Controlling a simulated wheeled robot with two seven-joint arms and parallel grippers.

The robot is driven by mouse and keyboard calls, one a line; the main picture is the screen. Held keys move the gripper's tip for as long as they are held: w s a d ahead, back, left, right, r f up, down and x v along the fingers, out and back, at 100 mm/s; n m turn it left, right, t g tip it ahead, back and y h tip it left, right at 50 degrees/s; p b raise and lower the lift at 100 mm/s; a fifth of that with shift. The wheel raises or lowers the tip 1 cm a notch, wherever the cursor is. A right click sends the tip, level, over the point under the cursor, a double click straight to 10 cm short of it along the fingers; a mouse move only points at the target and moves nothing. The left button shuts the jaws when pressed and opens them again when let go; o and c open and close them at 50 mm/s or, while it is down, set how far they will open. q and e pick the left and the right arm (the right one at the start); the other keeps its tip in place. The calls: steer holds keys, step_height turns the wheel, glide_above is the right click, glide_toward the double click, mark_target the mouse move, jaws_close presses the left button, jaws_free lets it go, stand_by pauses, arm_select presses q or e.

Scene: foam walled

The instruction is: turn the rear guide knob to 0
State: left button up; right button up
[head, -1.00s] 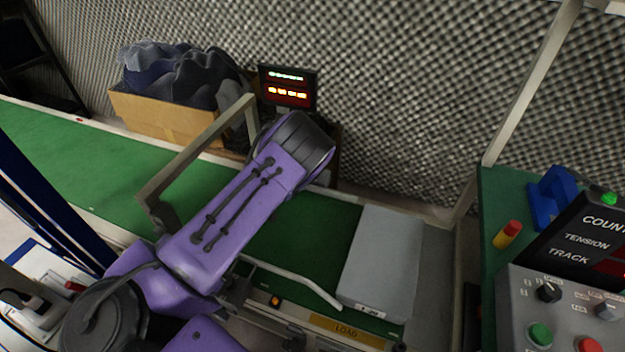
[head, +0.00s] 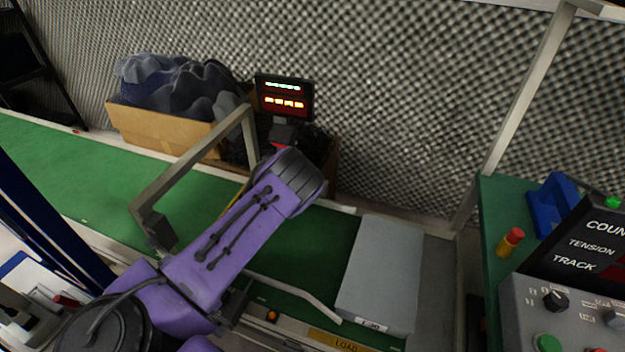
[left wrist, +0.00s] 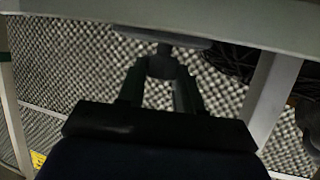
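My left arm crosses the head view and its purple forearm ends over the belt, by a grey frame (head: 190,160). Its gripper is hidden there behind the forearm. In the left wrist view, the two dark fingers of my left gripper (left wrist: 162,80) point at a small dark round knob (left wrist: 162,66) below a pale rail (left wrist: 160,22). The knob appears between the fingertips, with a finger on each side. I cannot tell whether they touch it. No scale or pointer is readable on it. My right gripper is out of view.
A cardboard box (head: 160,125) of dark foam is at the back left. A grey block (head: 382,270) lies at the belt's right end. A control panel (head: 565,310) is at right.

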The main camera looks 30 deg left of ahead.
arm_select(q)
steer(key=shift+c, duration=1.3)
steer(key=shift+a+m+h, duration=0.1)
steer(key=shift+m+h, duration=0.3)
steer(key=shift+a+m+g+h, duration=0.15)
steer(key=shift+m+g+h, duration=0.15)
steer(key=shift+m+h, duration=0.65)
steer(key=m+g+h+b, duration=0.1)
steer(key=m+h, duration=0.1)
steer(key=shift+a+f+h+b, duration=0.1)
steer(key=shift+f+h+b, duration=0.05)
steer(key=shift+h+b, duration=0.2)
steer(key=shift+w+m+g+h+b, duration=0.1)
steer(key=shift+m+g+h+b, duration=0.25)
steer(key=shift+m+h, duration=0.3)
